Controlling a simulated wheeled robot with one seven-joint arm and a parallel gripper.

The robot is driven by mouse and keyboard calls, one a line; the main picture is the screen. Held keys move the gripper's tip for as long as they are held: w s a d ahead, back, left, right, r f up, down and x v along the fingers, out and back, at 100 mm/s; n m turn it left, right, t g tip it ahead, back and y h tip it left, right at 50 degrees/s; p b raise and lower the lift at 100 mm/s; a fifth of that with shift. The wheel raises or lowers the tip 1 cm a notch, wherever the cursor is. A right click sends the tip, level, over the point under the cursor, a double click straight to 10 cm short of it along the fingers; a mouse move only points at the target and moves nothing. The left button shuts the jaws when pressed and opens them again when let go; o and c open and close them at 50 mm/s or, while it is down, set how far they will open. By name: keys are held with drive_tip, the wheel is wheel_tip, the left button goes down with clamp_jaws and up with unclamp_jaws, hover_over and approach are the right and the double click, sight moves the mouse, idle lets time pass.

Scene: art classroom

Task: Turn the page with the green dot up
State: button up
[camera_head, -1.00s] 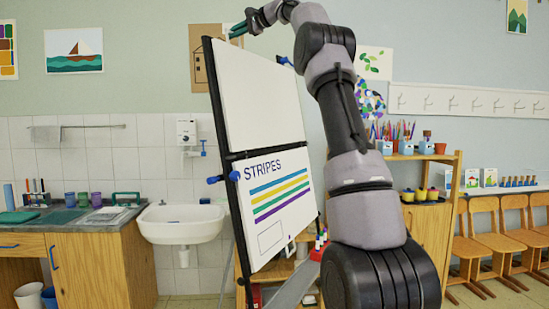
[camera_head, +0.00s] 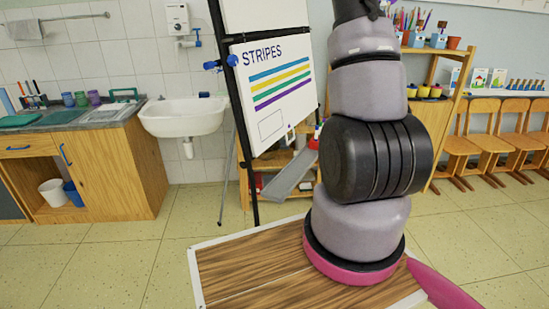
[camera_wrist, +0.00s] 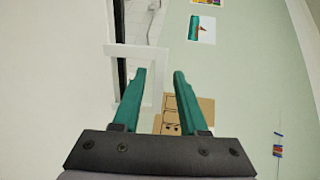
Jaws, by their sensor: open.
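The easel holds a lower page (camera_head: 270,125) headed STRIPES, with blue, yellow, green and purple stripes and an empty outlined box. Above it is a blank white panel (camera_head: 262,14), cut off by the top of the head view. I see no green dot in either current view. My gripper (camera_wrist: 161,82) shows in the wrist view, with two green fingers apart and nothing visibly held between them. A white panel (camera_wrist: 55,80) with a dark edge lies left of the fingers. A pale strip (camera_wrist: 138,52) crosses just beyond the left fingertip; I cannot tell whether it touches.
My arm covers the area right of the easel in the head view. A sink (camera_head: 183,115) and a wooden cabinet (camera_head: 115,165) stand at left. A shelf (camera_head: 445,100) and chairs (camera_head: 485,130) stand at right. Tiled floor (camera_head: 120,265) is clear at front left.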

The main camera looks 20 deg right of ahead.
drive_tip(key=v, duration=1.2)
idle(1.5)
idle(0.4)
drive_tip(key=s+a+f+g+h, duration=0.1)
drive_tip(key=s+a+f+h, duration=0.1)
drive_tip(key=s+a+f, duration=0.5)
drive_tip(key=s+f+n+g+h, duration=0.2)
drive_tip(key=s+f+n+h, duration=0.1)
drive_tip(key=s+f, duration=1.1)
drive_tip(key=s+a+f+n+g+h, duration=0.1)
drive_tip(key=s+f+n+g+h, duration=0.1)
drive_tip(key=s+f, duration=1.3)
wheel_tip(320, 180, down, 8)
drive_tip(key=shift+s+f+n+h, duration=0.1)
drive_tip(key=shift+s+n+h, duration=0.25)
drive_tip(key=shift+n, duration=0.35)
